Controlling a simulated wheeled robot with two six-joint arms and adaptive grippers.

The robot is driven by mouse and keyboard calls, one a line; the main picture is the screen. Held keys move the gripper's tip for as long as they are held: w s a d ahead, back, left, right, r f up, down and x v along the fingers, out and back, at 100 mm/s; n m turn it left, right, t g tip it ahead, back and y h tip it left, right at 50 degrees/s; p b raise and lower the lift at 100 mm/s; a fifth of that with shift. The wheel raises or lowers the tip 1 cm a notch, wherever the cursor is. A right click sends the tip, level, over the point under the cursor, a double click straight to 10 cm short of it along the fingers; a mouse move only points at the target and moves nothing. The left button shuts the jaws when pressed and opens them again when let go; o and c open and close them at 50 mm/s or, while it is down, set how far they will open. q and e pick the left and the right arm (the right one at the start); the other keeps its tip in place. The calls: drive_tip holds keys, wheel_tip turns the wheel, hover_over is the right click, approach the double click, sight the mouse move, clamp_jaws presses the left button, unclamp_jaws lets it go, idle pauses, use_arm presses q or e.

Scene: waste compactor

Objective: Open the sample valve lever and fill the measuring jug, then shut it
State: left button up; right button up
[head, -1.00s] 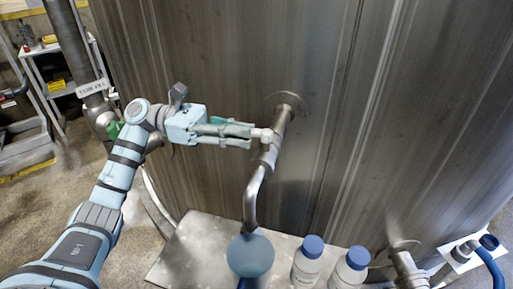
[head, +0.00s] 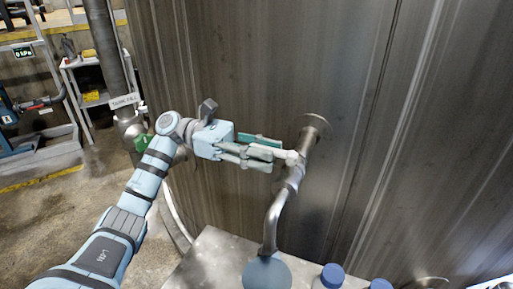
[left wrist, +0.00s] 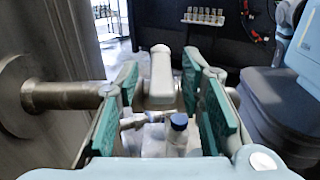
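The sample valve's white lever (head: 288,155) sits on a metal pipe (head: 275,215) that leaves the tank wall and bends down. My left gripper (head: 270,157) is at the lever, its fingers on either side of it. In the left wrist view the lever (left wrist: 161,75) stands between the green finger pads, with gaps on both sides, so the gripper is open. A round blue shape, seemingly the measuring jug (head: 267,274), is under the spout, cut by the lower picture edge. Its fill level cannot be seen. My right gripper is not in view.
Blue-capped bottles (head: 331,277) stand right of the jug on a metal shelf (head: 212,258). The large metal tank wall (head: 230,75) stands close behind the lever. A labelled pipe with a green part (head: 143,143) is behind my left arm.

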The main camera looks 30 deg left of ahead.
use_arm(q)
drive_tip(key=s+a, duration=0.1)
drive_tip(key=a, duration=1.1)
drive_tip(key=shift+s, duration=0.15)
drive_tip(key=shift+d, duration=0.1)
